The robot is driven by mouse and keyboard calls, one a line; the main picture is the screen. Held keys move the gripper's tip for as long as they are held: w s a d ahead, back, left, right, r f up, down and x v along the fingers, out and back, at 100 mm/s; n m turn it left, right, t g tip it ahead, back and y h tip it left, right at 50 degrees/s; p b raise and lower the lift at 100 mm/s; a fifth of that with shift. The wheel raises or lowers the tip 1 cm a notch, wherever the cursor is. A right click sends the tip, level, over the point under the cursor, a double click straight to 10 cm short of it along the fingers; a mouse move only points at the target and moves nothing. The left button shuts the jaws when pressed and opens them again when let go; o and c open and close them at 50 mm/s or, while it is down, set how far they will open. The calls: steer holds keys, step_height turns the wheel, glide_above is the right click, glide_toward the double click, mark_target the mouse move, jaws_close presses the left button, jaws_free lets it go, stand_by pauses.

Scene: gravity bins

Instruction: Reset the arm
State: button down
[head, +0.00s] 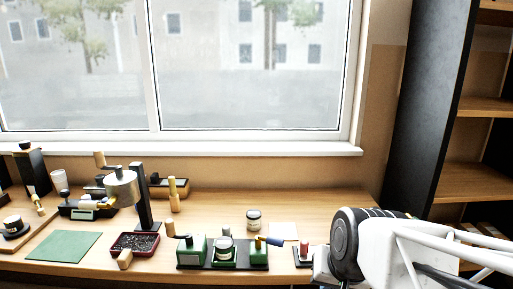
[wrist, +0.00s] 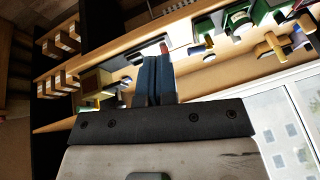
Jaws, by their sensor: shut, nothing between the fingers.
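My gripper (wrist: 155,60) shows in the wrist view, with its two dark blue fingers side by side and touching or nearly so. It is shut and empty. Its fingers point toward the workbench, which appears tilted in that view. In the head view my white arm with a black ringed joint is at the lower right, in front of the bench's right end. I cannot make out the fingers there.
On the wooden workbench (head: 330,200) stand a black tray (head: 262,267) with green blocks, a glass jar (head: 254,219), a dark red tray (head: 150,240), a green mat (head: 62,246) and a post-mounted hopper (head: 122,188). A black-sided shelf (head: 425,110) rises at right. A window is behind.

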steer(key=s+d+r+n+g+h, duration=0.1)
steer(key=s+d+g, duration=0.1)
steer(key=s+d, duration=0.2)
steer(key=shift+s+d+r+n+h, duration=0.2)
steer(key=shift+s+d+n+h, duration=0.15)
steer(key=shift+s, duration=0.8)
